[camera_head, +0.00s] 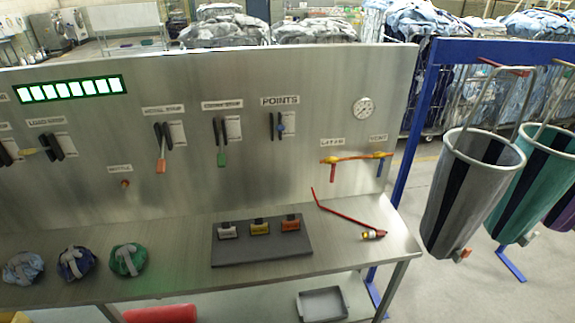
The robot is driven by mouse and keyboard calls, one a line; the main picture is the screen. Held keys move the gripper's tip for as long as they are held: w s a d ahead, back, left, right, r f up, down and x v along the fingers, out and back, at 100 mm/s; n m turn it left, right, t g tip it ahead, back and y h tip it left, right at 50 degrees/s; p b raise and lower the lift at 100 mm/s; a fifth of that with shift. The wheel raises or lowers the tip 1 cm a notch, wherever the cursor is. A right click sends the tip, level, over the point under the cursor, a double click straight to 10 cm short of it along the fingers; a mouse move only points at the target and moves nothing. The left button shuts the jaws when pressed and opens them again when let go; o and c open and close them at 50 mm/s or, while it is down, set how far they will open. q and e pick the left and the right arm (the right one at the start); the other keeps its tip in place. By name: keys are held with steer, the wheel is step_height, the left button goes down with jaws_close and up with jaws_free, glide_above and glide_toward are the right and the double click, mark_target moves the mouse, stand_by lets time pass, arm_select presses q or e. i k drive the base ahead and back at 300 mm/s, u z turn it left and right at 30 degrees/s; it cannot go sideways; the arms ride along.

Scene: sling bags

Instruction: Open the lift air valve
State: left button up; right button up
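On the right part of the upright metal panel, a small yellow valve (330,160) with a red handle (333,174) sits under a label (332,142) that seems to read lift air. The red handle points straight down. Neither of my grippers shows in the head view.
Levers and a gauge (363,108) are on the panel. Hanging bags (468,190) and a blue frame (412,125) stand right.

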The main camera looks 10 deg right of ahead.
mark_target(333, 165)
steer(key=u, duration=0.3)
steer(key=i, duration=0.65)
steer(key=z, duration=0.7)
steer(key=i, duration=0.75)
steer(key=z, duration=0.8)
